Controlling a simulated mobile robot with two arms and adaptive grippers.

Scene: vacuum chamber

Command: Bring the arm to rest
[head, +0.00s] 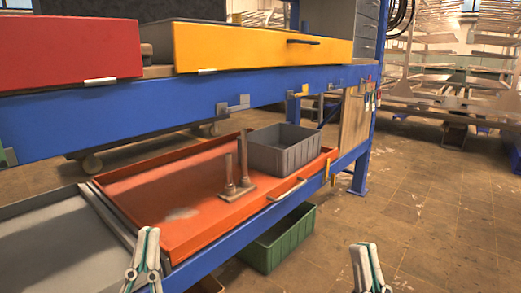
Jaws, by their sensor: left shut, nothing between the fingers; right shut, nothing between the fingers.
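My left gripper (146,250) shows at the bottom left of the head view, pointing up in front of the lower drawers. It is shut and empty. My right gripper (366,262) shows at the bottom, right of the middle, over the tiled floor. It is shut and empty, its fingers close together. Only the ends of both grippers are in view; the arms behind them are cut off by the bottom edge.
A blue workbench frame (185,114) carries a red drawer (70,50) and a yellow drawer (260,49). Below, an orange drawer (150,195) holds a grey bin (285,150) and a metal stand (238,190). A green crate (280,242) sits underneath. The right floor is clear.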

